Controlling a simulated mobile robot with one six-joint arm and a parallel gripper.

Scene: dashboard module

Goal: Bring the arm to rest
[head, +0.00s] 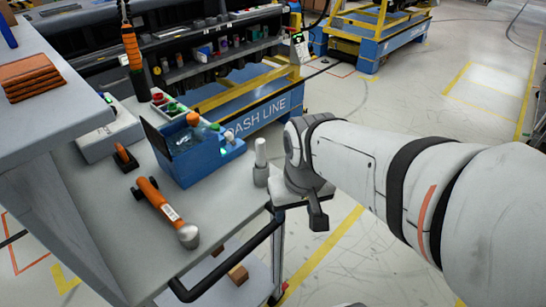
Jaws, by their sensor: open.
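My arm reaches in from the right edge of the head view, and its end is beside the right side of the grey cart top (225,215). My gripper (316,212) is open, with a dark finger pointing down. I see nothing held in it. Part of the gripper is hidden by its own wrist.
A grey and white cylinder (261,165) stands close to the left of my gripper. Open floor (400,110) lies behind my arm.

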